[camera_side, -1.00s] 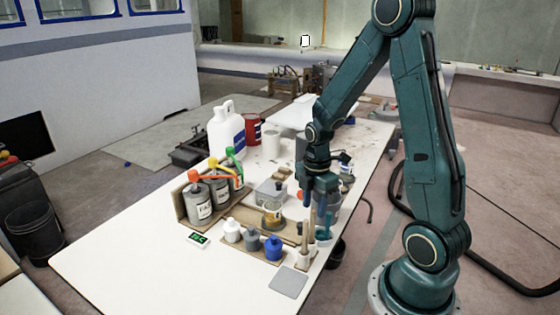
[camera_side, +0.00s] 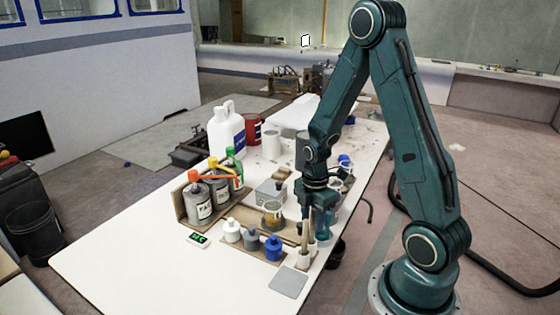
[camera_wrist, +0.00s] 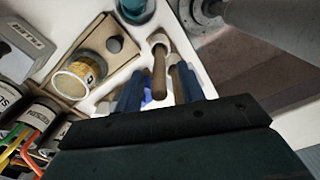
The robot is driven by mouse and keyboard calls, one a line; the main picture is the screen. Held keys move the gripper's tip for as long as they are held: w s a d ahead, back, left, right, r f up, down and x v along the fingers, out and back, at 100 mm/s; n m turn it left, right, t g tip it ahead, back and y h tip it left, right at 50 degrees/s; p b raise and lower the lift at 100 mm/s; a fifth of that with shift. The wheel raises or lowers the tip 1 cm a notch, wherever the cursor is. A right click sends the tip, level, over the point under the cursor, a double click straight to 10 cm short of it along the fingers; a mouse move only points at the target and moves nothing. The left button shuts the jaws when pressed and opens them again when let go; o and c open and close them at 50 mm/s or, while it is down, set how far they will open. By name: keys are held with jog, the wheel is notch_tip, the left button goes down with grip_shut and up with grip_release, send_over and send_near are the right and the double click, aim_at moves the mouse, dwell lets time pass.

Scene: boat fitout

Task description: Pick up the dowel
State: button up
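A brown wooden dowel (camera_side: 305,234) stands upright in a small white holder near the right edge of the table. In the wrist view the dowel (camera_wrist: 159,78) lies between the two blue fingers of my gripper (camera_wrist: 160,70), with a gap visible on both sides. The gripper looks open and holds nothing.
Small white, grey and blue bottles (camera_side: 273,248) stand left of the dowels. An open tin (camera_side: 272,212), a grey box (camera_side: 267,195) and cans with coloured tops (camera_side: 198,205) stand farther back. A grey square plate (camera_side: 288,281) lies in front. The table's front left (camera_side: 130,260) is clear.

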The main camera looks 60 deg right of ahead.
grip_shut()
jog(key=shift+r, duration=0.2)
notch_tip(320, 180, up, 20)
jog(key=shift+f, duration=0.15)
dwell(0.8)
jog(key=shift+w, duration=0.1)
dwell(0.5)
